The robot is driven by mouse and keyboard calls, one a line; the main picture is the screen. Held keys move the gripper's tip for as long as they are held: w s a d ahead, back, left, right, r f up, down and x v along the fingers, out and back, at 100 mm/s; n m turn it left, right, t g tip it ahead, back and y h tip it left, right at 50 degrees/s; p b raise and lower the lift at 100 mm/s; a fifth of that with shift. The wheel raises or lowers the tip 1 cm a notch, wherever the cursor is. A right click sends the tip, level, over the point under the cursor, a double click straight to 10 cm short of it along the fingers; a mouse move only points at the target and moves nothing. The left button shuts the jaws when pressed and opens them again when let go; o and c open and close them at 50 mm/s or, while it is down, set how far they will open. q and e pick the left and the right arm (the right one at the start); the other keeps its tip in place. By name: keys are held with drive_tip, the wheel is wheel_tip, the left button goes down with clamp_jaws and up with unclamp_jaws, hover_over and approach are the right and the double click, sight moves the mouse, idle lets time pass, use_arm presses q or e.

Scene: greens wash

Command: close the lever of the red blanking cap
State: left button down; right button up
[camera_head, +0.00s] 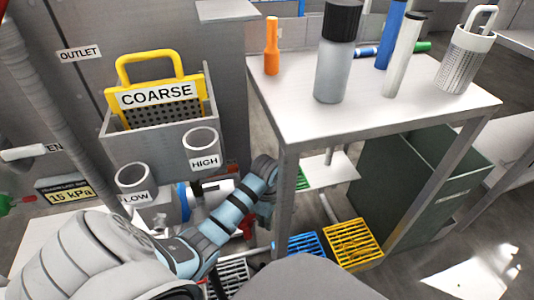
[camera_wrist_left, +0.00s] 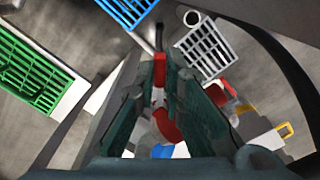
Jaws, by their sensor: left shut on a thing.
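My left gripper (camera_wrist_left: 163,72) has its two dark fingers closed around a red piece (camera_wrist_left: 165,124) in the left wrist view, which looks like the lever of the red blanking cap. Fingers hide much of it, so its angle cannot be told. More red (camera_wrist_left: 229,89) shows beside the right finger, beyond it. In the head view my left arm (camera_head: 231,209) reaches toward the low pipe fitting, and a bit of red (camera_head: 248,226) shows just below the wrist. The fingertips are hidden there. My right gripper is not in view.
The pipe stubs marked LOW (camera_head: 134,180) and HIGH (camera_head: 201,142) stand left of the arm. A white table (camera_head: 290,112) with bottles stands close on the right. Blue (camera_head: 306,245) and yellow (camera_head: 353,243) grated crates lie below it. A yellow-handled COARSE screen (camera_head: 157,96) sits behind.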

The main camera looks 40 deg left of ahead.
use_arm(q)
drive_tip(key=c, duration=1.7)
unclamp_jaws()
